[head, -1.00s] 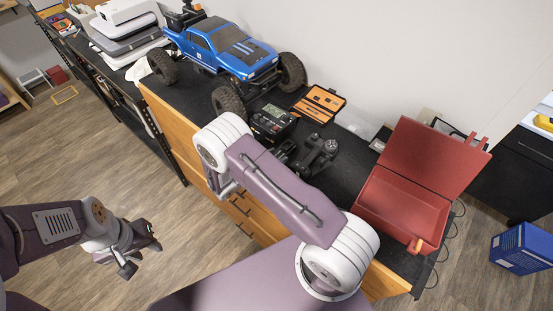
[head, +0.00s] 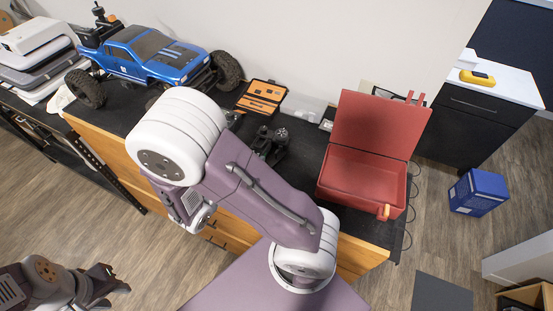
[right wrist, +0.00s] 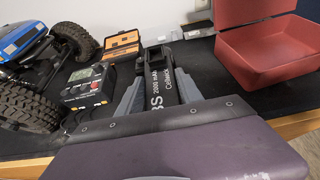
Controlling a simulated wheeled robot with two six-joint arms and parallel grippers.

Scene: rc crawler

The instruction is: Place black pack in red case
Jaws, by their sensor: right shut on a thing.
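The red case (head: 345,198) stands open on the black worktop in the head view, its lid (head: 375,125) raised at the back and its inside empty. In the right wrist view the case (right wrist: 275,62) is at the upper right. My right gripper (right wrist: 160,77) is shut on the black pack (right wrist: 158,88), with a grey finger on each side of it, left of the case and outside it. My right arm hides this gripper and the pack in the head view. My left gripper (head: 117,281) is empty and open over the floor at lower left.
A blue crawler (head: 160,58) stands on the worktop at left. An orange-lined tool case (head: 262,97) lies behind my right arm. A dark charger (right wrist: 88,88) shows in the right wrist view. A blue box (head: 478,192) is on the floor at right.

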